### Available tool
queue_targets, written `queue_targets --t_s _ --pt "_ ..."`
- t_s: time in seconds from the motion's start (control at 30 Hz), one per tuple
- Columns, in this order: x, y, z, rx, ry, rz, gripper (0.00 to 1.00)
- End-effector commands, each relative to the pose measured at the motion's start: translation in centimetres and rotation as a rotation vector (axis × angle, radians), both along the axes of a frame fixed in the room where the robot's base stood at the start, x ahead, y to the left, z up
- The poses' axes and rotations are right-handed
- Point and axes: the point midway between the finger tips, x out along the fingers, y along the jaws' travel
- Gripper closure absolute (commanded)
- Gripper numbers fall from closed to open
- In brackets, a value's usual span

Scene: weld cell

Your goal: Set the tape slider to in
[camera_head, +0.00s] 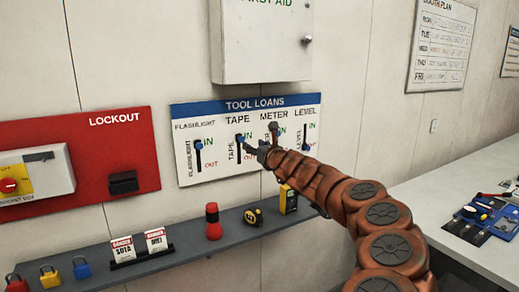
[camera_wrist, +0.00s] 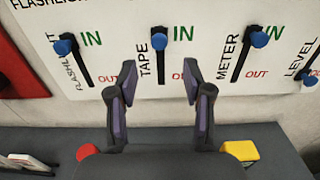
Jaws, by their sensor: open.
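The tool loans board (camera_head: 215,176) hangs on the wall with several vertical sliders. The tape slider's blue knob (camera_wrist: 158,41) is at the top of its dark slot, beside the green IN; OUT is printed lower down. The knob also shows in the head view (camera_head: 240,138), close to my gripper (camera_head: 258,150). In the wrist view my gripper (camera_wrist: 160,76) is open and empty. Its two fingers are spread either side of the tape slot's line, with their tips below the knob in the picture. I see no finger touching the knob.
The flashlight knob (camera_wrist: 63,45) and meter knob (camera_wrist: 259,39) are at their slot tops; the level knob (camera_wrist: 309,80) is low. A grey shelf (camera_head: 190,246) below holds a red flashlight (camera_head: 213,222), a tape measure (camera_head: 253,217) and padlocks. A red lockout board (camera_head: 110,150) is left.

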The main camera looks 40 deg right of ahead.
Motion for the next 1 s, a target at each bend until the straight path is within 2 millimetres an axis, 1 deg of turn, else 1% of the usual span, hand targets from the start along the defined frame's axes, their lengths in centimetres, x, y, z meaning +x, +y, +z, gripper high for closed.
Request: queue_targets --t_s 0.03,0.13,0.4,1.0 --pt "-0.6 0.1 0.2 0.0 -0.005 0.001 0.5" --pt "-1.5 0.1 0.3 0.0 -0.006 -0.001 0.5" --pt "-2.8 0.4 0.2 -0.002 -0.004 0.0 0.5" --pt "-3.0 0.5 0.2 -0.002 -0.003 0.0 0.5"
